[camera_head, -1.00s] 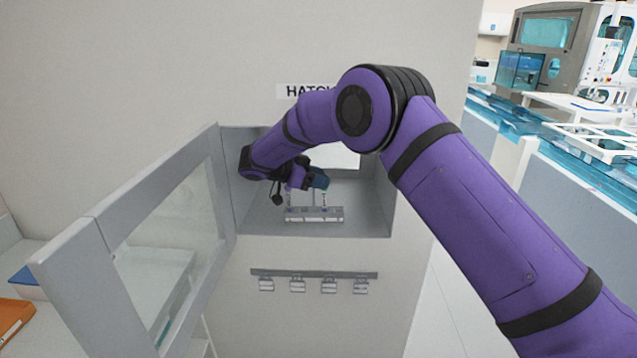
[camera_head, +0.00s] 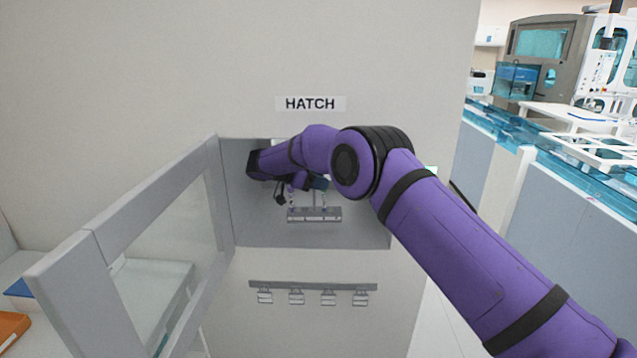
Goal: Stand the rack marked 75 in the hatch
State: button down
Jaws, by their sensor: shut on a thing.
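The hatch (camera_head: 355,236) is a grey recess in the wall under a sign reading HATCH (camera_head: 310,104). Its glazed door (camera_head: 172,220) stands swung open to the left. A small grey rack (camera_head: 314,214) is inside the hatch, upright, near the hatch floor; I cannot tell if it touches the floor. No number on it can be read. My gripper (camera_head: 314,192) is inside the hatch, shut on the rack from above. My purple arm hides the upper part of the opening and most of the gripper.
Below the hatch a rail (camera_head: 312,286) carries several hanging clips. The open door bounds the left side. An orange item (camera_head: 10,328) and a blue one (camera_head: 20,289) lie at the far left. Benches with lab equipment (camera_head: 541,60) stand at the right.

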jog(key=shift+s+f, duration=0.1)
jog(key=shift+f, duration=0.75)
dwell(1.0)
dwell(0.3)
jog(key=c, duration=0.6)
grip_release()
jog(key=shift+c, duration=0.2)
